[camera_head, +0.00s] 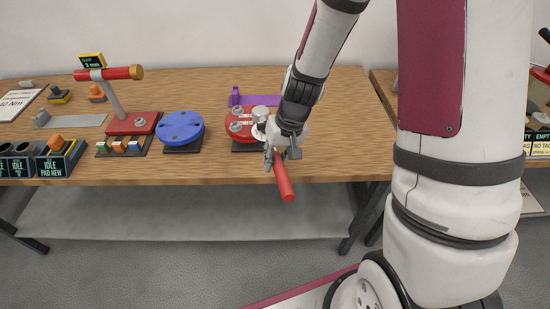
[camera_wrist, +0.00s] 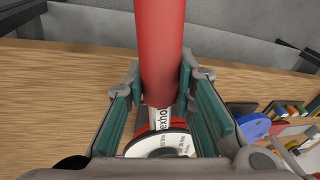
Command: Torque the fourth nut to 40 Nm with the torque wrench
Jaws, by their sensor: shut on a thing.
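The torque wrench (camera_head: 285,183) has a red handle that sticks out past the table's front edge, toward the camera. My gripper (camera_head: 280,156) is shut around it. In the wrist view, the red handle (camera_wrist: 160,45) runs between the teal pads of my gripper (camera_wrist: 162,85). A silver shaft with lettering and a pale printed disc (camera_wrist: 160,145) show below the handle. A red flange (camera_head: 237,124) with silver nuts (camera_head: 236,127) lies to the left of my gripper. My gripper and forearm hide its right side, so I cannot tell which nut the wrench head is on.
A blue disc (camera_head: 181,127) and a red post stand (camera_head: 131,123) with a gap sign (camera_head: 92,60) stand further left on the wooden table (camera_head: 340,125). A purple bracket (camera_head: 256,100) is behind the flange. The table's right part is clear.

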